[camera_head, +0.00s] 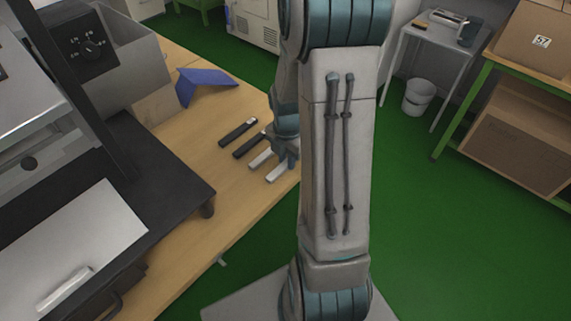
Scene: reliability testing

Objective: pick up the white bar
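Two white bars lie side by side on the wooden table (190,230) near its right edge. One white bar (260,160) is on the left and the other white bar (276,174) is nearer the edge. A third white bar (64,289) lies on a pale plate at lower left. My gripper (286,164) is at the right ends of the two table bars, and its fingers overlap them in the picture. I cannot tell whether it touches or holds either bar. Its fingers are small and partly hidden.
Two black bars (238,132) lie just behind the white ones. A blue folded object (206,83) stands farther back. A black-based machine (165,175) with a pale plate (112,222) fills the left. Green floor is clear to the right, with a bucket (418,98) and shelves beyond.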

